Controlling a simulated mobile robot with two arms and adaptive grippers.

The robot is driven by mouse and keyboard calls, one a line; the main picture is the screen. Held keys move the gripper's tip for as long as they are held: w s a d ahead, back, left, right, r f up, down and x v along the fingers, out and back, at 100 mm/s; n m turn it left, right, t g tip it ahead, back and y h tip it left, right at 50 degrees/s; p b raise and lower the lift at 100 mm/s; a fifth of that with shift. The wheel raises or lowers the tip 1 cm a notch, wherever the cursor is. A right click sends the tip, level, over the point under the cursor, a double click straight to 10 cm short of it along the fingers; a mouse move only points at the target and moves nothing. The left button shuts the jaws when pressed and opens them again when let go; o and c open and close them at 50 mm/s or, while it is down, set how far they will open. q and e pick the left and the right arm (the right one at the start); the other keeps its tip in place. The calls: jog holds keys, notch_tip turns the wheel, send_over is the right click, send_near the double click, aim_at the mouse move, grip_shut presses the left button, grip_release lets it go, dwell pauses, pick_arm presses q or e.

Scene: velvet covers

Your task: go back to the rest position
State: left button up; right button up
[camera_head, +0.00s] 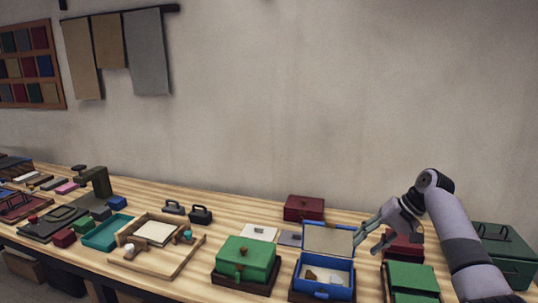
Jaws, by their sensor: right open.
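My right gripper (364,246) is open and looks empty. Its arm comes in from the right, and the fingers point left, beside the raised lid of a blue box (322,291). I cannot tell whether the fingers touch the lid. The blue box stands open, with small pale and brown pieces inside. My left gripper is not in view.
A closed green box (246,260) stands left of the blue box. Dark red boxes (304,208), more green boxes (412,277) and a wooden tray (191,258) crowd the wooden table (270,217). Fabric pieces (147,52) hang on the wall. The air above the table's middle is clear.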

jog(key=s+a+f+n+h, duration=0.25)
jog(key=s+f, duration=0.55)
jog(key=f, duration=0.4)
jog(key=s+a+f+n+h, duration=0.1)
jog(key=s+a+f, duration=0.3)
jog(key=s+f, duration=0.5)
jog(key=s+a+f+n+h, duration=0.1)
jog(key=s+f, duration=0.4)
jog(key=s, duration=0.9)
jog(key=s+d+r+t+h, duration=0.1)
jog(key=s+r, duration=0.3)
jog(key=s, duration=0.8)
notch_tip(320, 180, down, 26)
jog(key=s+g, duration=0.1)
jog(key=s+d+f+g, duration=0.1)
jog(key=s+d+f, duration=0.2)
jog(key=s+f, duration=1.3)
jog(key=shift+s+n+g, duration=0.3)
jog(key=shift+s+n, duration=0.05)
jog(key=shift+s, duration=0.15)
jog(key=shift+d+h, duration=0.1)
jog(key=shift+h, duration=0.15)
